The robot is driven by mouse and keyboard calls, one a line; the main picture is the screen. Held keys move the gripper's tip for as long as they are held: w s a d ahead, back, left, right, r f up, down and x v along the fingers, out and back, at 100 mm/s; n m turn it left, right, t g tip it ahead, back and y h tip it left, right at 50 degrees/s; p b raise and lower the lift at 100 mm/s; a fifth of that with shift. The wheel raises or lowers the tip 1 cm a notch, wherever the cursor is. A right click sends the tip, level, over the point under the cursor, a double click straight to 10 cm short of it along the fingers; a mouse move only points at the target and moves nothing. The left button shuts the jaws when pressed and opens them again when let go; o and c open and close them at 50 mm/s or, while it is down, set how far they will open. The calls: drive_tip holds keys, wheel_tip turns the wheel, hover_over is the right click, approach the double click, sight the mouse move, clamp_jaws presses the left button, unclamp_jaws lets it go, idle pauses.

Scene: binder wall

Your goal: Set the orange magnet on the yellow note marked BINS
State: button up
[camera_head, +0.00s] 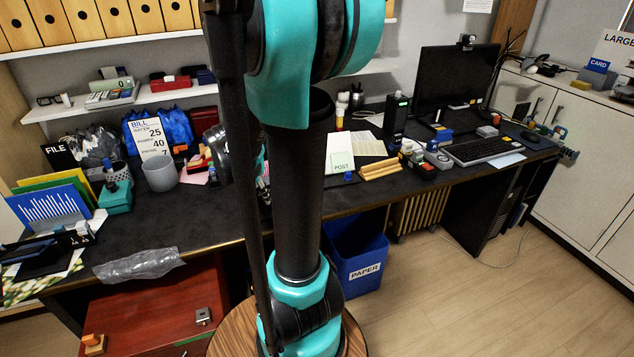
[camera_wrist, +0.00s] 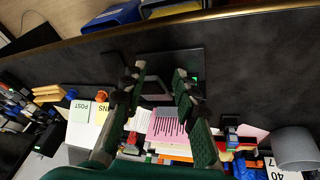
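My gripper (camera_wrist: 160,75) is open over the dark desk, its two green-padded fingers apart with no held object visible between them. The yellow note marked BINS (camera_wrist: 102,113) shows upside down in the wrist view, left of my left finger and partly covered by it. It stands beside a paler note marked POST (camera_wrist: 82,110), which also shows in the head view (camera_head: 342,167). In the head view my arm hides the BINS note and most of my gripper. I cannot tell which small orange thing is the magnet; one orange piece (camera_wrist: 71,95) lies near the POST note.
A wooden tray (camera_head: 380,168) sits right of the notes. A pink sheet (camera_wrist: 165,125) and colourful clutter lie beyond my fingers. A grey cup (camera_head: 160,173) stands to the left. A blue PAPER bin (camera_head: 357,255) is below the desk. The front desk strip is mostly clear.

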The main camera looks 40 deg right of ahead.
drive_tip(key=w+d+m, duration=0.2)
drive_tip(key=w+d+r+m+g+h, duration=0.1)
drive_tip(key=w+d+m, duration=0.1)
drive_tip(key=d, duration=0.1)
drive_tip(key=w+d+r+m+g+h, duration=0.1)
drive_tip(key=w+d+m, duration=0.1)
drive_tip(key=shift+w+d, duration=0.35)
drive_tip(key=shift+w, duration=0.05)
drive_tip(key=w+d+m+g+h, duration=0.3)
drive_tip(key=w+d+m, duration=0.3)
drive_tip(key=d+m, duration=0.25)
drive_tip(key=shift+n, duration=0.25)
drive_tip(key=x, duration=0.7)
drive_tip(key=d+x, duration=0.1)
drive_tip(key=x, duration=0.3)
drive_tip(key=shift+r, duration=0.4)
drive_tip(key=shift+a+f+x, duration=0.1)
drive_tip(key=shift+f+x, duration=0.05)
drive_tip(key=shift+x, duration=1.35)
drive_tip(key=shift+a+f+x, duration=0.1)
drive_tip(key=shift+a+x, duration=0.05)
drive_tip(key=shift+x, duration=1.4)
drive_tip(key=shift+w, duration=0.1)
drive_tip(key=c, duration=0.6)
